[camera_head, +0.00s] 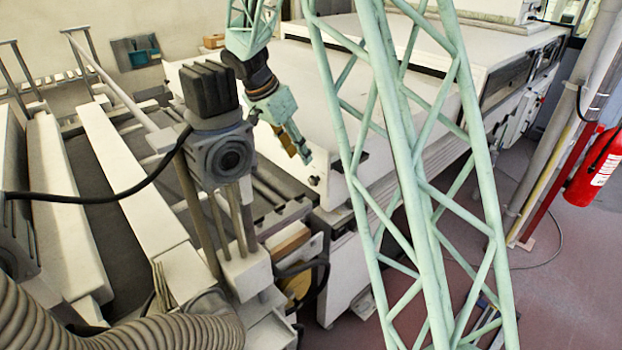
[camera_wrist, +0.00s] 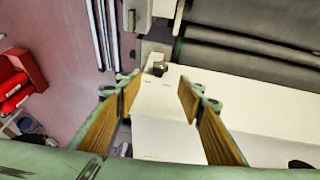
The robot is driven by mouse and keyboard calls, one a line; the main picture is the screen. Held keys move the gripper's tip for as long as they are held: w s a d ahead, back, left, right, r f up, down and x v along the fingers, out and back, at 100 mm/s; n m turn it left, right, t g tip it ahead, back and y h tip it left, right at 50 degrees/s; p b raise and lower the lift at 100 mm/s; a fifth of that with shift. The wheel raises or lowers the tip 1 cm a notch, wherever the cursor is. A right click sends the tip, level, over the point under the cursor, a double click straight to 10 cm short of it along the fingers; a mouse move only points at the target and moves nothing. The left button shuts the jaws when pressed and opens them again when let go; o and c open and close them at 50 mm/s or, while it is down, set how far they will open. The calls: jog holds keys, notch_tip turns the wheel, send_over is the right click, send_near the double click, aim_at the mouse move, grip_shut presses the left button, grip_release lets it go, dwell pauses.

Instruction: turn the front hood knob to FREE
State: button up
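A small dark knob (camera_wrist: 160,68) stands on a white surface in the wrist view, ahead of and between my fingertips. Any markings such as FREE are too small to read. My gripper (camera_wrist: 158,92) is open and empty, with a tan-padded finger on each side and a clear gap to the knob. In the head view my gripper (camera_head: 299,151) hangs near the front end of the white hood (camera_head: 325,110). A small dark spot (camera_head: 314,180) shows on the hood's end face below the fingertips; I cannot tell whether it is the same knob.
Grey rollers (camera_wrist: 245,65) lie beside the white surface. A motor unit (camera_head: 222,150) on posts stands left of my gripper. A green lattice column (camera_head: 420,180) crosses the head view and hides part of the machine. A red extinguisher (camera_head: 594,170) hangs at the right.

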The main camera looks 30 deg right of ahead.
aim_at(310, 177)
jog(key=x, duration=1.2)
jog(key=shift+f, duration=0.25)
jog(key=c, duration=0.9)
jog(key=shift+o, duration=0.2)
jog(key=shift+w+g+p, duration=0.15)
jog(key=shift+g+p, duration=0.4)
jog(key=shift+g, duration=0.25)
jog(key=shift+w+n+g+h, duration=0.1)
jog(key=shift+n+g+h, duration=0.2)
jog(key=shift+g, duration=0.2)
jog(key=shift+f+g+h, duration=0.1)
jog(key=shift+g+h, duration=0.2)
jog(key=shift+g, duration=0.5)
